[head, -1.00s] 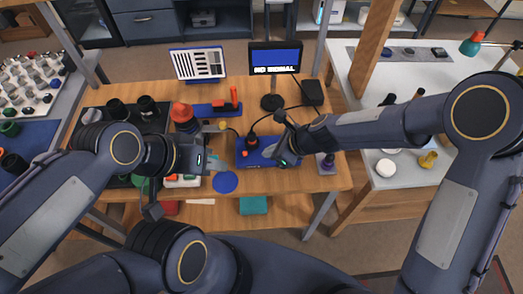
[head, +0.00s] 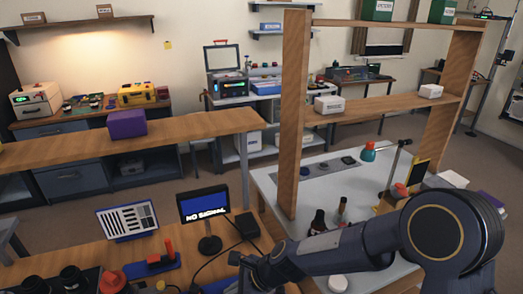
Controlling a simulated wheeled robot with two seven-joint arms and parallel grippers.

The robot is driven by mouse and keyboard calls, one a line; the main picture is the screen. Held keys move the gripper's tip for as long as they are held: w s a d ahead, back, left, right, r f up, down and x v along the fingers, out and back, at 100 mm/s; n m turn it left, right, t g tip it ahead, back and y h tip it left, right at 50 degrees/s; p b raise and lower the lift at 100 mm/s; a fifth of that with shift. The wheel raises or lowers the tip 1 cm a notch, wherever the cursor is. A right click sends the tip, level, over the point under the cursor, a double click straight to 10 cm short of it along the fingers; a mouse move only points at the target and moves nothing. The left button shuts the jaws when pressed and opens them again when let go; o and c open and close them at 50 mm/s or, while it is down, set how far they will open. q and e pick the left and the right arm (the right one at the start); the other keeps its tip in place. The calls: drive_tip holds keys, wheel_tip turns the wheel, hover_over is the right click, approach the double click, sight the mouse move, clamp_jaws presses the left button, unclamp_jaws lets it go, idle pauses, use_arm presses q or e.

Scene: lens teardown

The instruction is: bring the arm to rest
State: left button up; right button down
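My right arm (head: 345,250) comes in from the right at the lower edge and reaches left over the front workbench (head: 185,250). Its wrist end (head: 262,270) is at the bottom edge, right of the small monitor (head: 204,205) reading NO SIGNAL. The fingers of my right gripper are not visible, so I cannot tell their state or whether they hold anything. My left arm and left gripper are out of view.
A printed panel (head: 127,218), a red-and-blue fixture (head: 155,262) and dark cylinders stand on the workbench. A wooden shelf post (head: 292,110) rises beyond my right arm. A white table (head: 270,190) with bottles lies to the right. A purple box (head: 127,124) sits on a wooden counter.

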drive_tip(key=s+d+r+n+t, duration=0.1)
drive_tip(key=s+d+r+n, duration=0.1)
drive_tip(key=d+r+n, duration=0.35)
drive_tip(key=s+d+r+n+t, duration=0.1)
drive_tip(key=s+d+r+n, duration=0.1)
drive_tip(key=d+r, duration=0.6)
drive_tip(key=s+d+n+t+h, duration=0.2)
drive_tip(key=s+d+n+h, duration=0.2)
drive_tip(key=s+d+n, duration=0.4)
drive_tip(key=s+d+f, duration=0.1)
drive_tip(key=s+d, duration=0.5)
drive_tip(key=d, duration=0.1)
drive_tip(key=shift+d, duration=0.25)
